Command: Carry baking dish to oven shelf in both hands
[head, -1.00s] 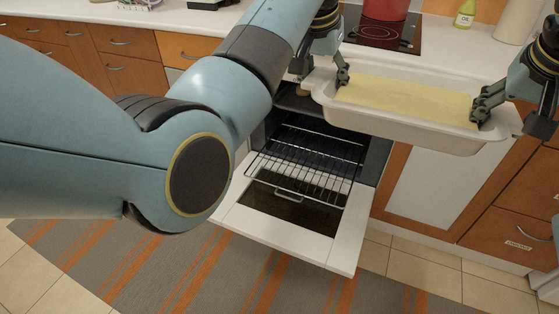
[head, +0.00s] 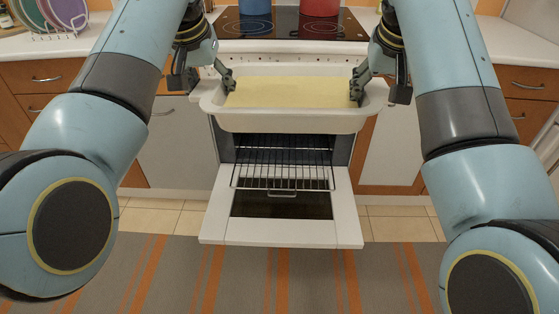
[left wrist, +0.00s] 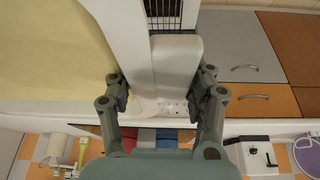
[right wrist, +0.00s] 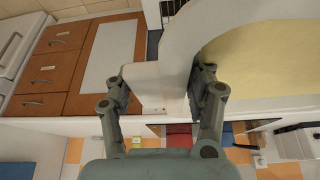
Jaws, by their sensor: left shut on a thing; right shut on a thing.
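The white baking dish (head: 290,122) with a pale yellow filling is held level in front of the oven, above the open door. My left gripper (head: 226,80) is shut on the dish's left end; the left wrist view shows its fingers (left wrist: 162,92) on both sides of the end wall. My right gripper (head: 357,84) is shut on the right end, and its fingers also show in the right wrist view (right wrist: 160,90). The oven shelf (head: 283,178), a dark wire rack, sits below the dish, partly out over the lowered door. The dish hides the upper oven opening.
The white oven door (head: 215,215) is folded down flat. A blue pot (head: 255,6) and a red pot (head: 320,7) stand on the black hob (head: 288,25) behind the dish. Cabinets flank the oven. A striped rug (head: 270,270) covers the floor in front.

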